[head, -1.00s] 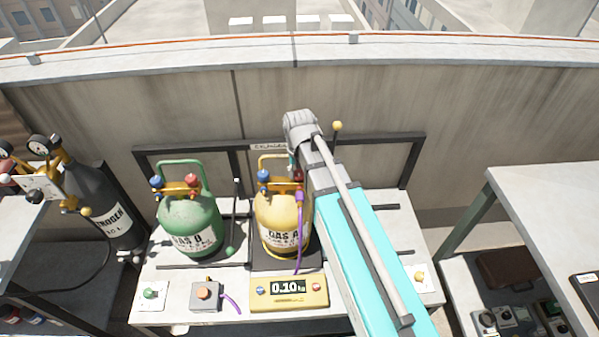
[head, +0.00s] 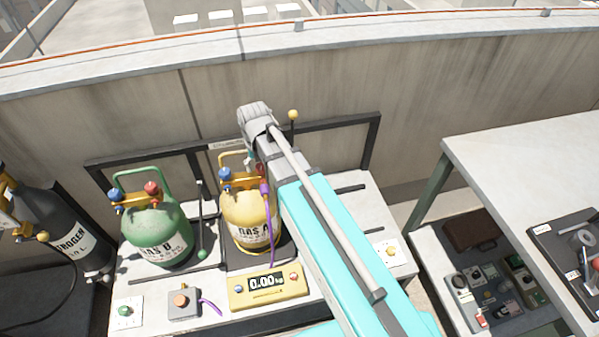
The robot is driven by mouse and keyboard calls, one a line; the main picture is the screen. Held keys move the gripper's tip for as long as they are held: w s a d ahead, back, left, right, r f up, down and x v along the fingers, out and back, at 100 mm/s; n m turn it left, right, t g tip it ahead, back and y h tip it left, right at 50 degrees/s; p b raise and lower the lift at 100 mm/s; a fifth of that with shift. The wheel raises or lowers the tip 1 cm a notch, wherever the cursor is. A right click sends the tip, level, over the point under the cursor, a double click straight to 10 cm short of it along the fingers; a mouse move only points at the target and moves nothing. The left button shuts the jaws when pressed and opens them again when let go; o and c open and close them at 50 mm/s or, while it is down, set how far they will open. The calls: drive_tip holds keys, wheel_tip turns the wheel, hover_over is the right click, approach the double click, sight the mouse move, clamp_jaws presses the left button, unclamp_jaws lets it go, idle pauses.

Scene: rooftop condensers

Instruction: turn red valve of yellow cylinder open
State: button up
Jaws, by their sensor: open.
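The yellow cylinder (head: 247,212), labelled GAS A, stands upright on a dark scale platform in the middle of the bench. Its blue valve (head: 225,173) shows at the upper left, and a purple hose (head: 268,205) runs down its right side. Its red valve is hidden behind my arm. My wrist reaches above and behind the cylinder's top. Only a small part of my gripper (head: 250,161) shows, beside the cylinder's yellow handle. The gripper is open, its fingertips are mostly hidden, and I cannot tell whether it touches the valve.
A green cylinder (head: 156,235) with its own red valve (head: 152,188) stands to the left. The yellow scale display (head: 267,287) reads 0.00. A dark frame and parapet wall (head: 350,85) rise behind. A dark nitrogen bottle (head: 70,235) stands far left; a table (head: 530,150) stands right.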

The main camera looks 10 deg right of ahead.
sight(261, 166)
drive_tip(key=m, duration=0.8)
drive_tip(key=shift+m, duration=0.4)
drive_tip(key=m, duration=0.3)
drive_tip(key=shift+m, duration=0.4)
drive_tip(key=m, duration=0.4)
drive_tip(key=shift+m, duration=0.3)
drive_tip(key=m, duration=1.6)
drive_tip(key=shift+m, duration=0.4)
wheel_tip(261, 166, up, 14)
drive_tip(key=p, duration=1.4)
drive_tip(key=s+d+f+m+b, duration=0.2)
drive_tip(key=s+d+f+b, duration=0.7)
drive_tip(key=d+f+b, duration=0.2)
drive_tip(key=shift+d+f+b, duration=0.3)
drive_tip(key=shift+d+f, duration=0.05)
drive_tip(key=shift+d, duration=0.4)
